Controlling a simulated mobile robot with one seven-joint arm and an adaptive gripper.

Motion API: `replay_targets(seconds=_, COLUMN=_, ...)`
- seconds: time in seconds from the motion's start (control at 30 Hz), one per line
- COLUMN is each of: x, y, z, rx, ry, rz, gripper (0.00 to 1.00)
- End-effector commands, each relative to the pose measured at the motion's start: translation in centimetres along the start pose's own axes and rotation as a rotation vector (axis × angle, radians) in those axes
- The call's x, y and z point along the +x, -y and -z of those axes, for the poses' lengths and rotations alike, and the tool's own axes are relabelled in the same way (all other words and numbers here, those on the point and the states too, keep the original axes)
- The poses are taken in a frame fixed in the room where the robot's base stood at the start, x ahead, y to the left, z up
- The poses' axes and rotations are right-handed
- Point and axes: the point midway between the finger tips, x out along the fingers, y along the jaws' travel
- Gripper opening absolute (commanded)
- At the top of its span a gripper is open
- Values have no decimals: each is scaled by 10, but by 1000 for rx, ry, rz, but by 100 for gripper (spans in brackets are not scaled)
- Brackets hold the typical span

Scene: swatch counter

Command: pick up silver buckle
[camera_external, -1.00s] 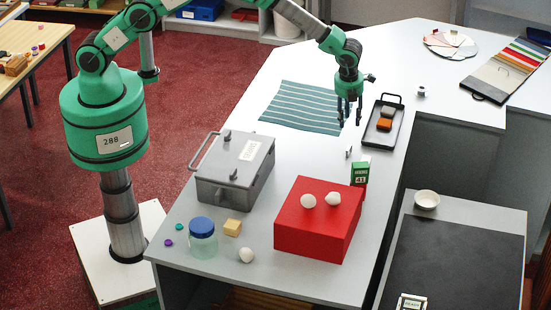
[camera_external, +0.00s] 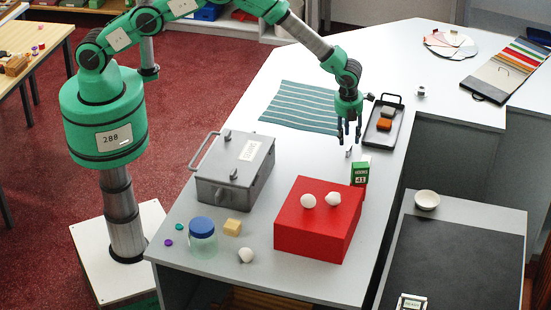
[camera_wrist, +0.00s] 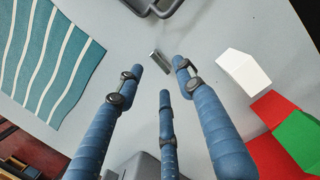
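The silver buckle (camera_external: 349,153) is a small grey metal piece on the light counter, just below my gripper (camera_external: 349,138) in the external view. In the wrist view the buckle (camera_wrist: 160,62) lies just beyond the fingertips of my gripper (camera_wrist: 160,76), between the left and right ones. The three blue fingers are spread apart and hold nothing. The buckle's lower end is close to the fingertips in that view; I see no contact.
A black tray (camera_external: 397,128) with small blocks stands right of my gripper. A striped cloth (camera_external: 302,107) lies to the left. A green box (camera_external: 360,174) and a red box (camera_external: 318,228) stand nearer the camera. A grey metal case (camera_external: 235,188) is at left.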

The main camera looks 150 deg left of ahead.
Motion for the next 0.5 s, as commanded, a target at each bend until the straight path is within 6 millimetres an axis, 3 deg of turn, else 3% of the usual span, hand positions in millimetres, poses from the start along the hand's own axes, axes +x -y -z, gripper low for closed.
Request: replay_targets(seconds=0.5, x=6, y=-1, z=0, rx=0, ry=0, rz=0, gripper=38)
